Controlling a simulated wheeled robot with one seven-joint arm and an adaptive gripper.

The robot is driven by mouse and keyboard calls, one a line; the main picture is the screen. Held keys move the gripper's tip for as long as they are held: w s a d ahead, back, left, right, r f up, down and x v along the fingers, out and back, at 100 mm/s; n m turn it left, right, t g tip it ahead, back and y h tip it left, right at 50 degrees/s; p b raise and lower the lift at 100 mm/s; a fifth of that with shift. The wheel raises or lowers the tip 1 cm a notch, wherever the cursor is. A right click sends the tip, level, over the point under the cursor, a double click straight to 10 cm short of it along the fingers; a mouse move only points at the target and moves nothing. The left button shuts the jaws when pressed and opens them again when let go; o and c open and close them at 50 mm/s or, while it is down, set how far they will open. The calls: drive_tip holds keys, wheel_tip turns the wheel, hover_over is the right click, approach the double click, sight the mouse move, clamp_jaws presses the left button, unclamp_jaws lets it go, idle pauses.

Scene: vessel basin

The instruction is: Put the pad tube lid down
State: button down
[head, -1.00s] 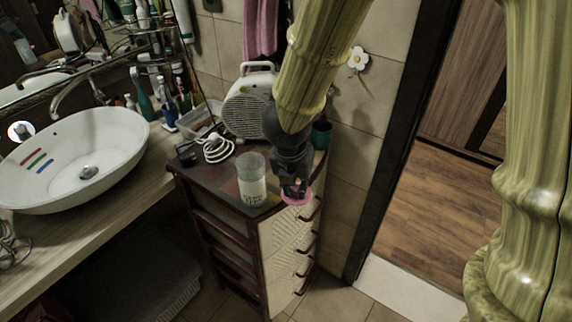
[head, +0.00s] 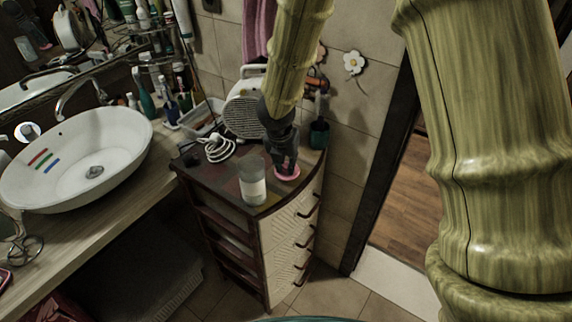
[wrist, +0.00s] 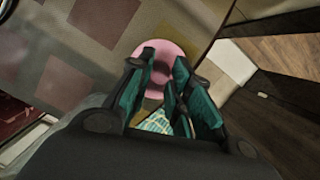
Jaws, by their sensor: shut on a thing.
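The pad tube lid is a round pink disc (head: 289,176), over the dark cabinet top just right of the pad tube. It also shows in the wrist view (wrist: 183,49), in front of the fingers. My gripper (head: 286,166) points down and is shut on the lid; its teal finger pads also show in the wrist view (wrist: 163,75). I cannot tell whether the lid touches the top. The pad tube (head: 252,181), a clear cylinder with white contents, stands upright on the cabinet near its front edge. The fingers hide part of the lid.
The cabinet top (head: 222,182) has bare patches around the tube. The washbasin (head: 120,135) is at left. The cabinet's front edge drops to the floor.

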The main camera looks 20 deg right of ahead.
drive_tip(key=shift+f+p, duration=0.3)
drive_tip(key=shift+f, duration=0.65)
drive_tip(key=shift+f, duration=0.15)
drive_tip(key=c, duration=1.3)
unclamp_jaws()
drive_tip(key=shift+r, duration=0.25)
drive_tip(key=b+v, duration=0.3)
drive_tip(key=v, duration=0.9)
drive_tip(key=shift+w+f, duration=0.1)
